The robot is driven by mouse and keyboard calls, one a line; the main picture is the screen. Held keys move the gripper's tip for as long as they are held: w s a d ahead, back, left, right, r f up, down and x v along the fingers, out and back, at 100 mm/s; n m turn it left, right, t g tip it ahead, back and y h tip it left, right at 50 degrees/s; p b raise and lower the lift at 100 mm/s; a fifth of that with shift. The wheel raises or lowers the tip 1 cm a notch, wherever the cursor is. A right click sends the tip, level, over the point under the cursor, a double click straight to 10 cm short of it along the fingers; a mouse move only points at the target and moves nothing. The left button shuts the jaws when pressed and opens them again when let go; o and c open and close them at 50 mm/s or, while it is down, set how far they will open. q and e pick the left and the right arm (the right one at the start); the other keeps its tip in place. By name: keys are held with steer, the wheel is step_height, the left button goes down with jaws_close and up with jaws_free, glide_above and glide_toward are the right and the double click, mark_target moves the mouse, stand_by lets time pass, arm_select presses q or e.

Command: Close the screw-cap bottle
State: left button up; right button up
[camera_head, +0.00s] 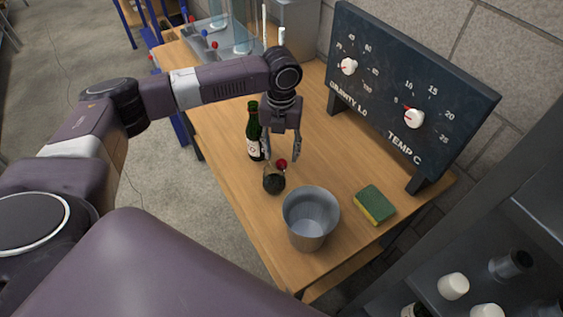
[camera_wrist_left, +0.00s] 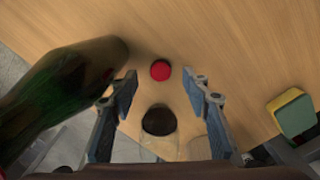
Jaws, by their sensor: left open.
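A dark green bottle with a pale label (camera_head: 254,142) stands upright on the wooden table; its dark neck shows no red cap. It fills the left of the left wrist view (camera_wrist_left: 60,85). A small red cap (camera_head: 282,164) lies on the table to its right, also seen in the left wrist view (camera_wrist_left: 160,70). My left gripper (camera_head: 281,157) points down above the cap, open and empty. In the left wrist view its fingers (camera_wrist_left: 160,76) stand on either side of the cap, apart from it. My right gripper is not in view.
A small glass with dark contents (camera_head: 274,184) stands close to the cap. A metal bucket (camera_head: 311,212) and a yellow-green sponge (camera_head: 374,204) are nearer the front right. A gauge board (camera_head: 405,95) stands along the back. The table (camera_head: 225,125) is clear left of the bottle.

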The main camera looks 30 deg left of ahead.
mark_target(281, 162)
arm_select(q)
step_height(281, 162, down, 3)
steer(key=shift+f, duration=0.2)
steer(key=c, duration=0.8)
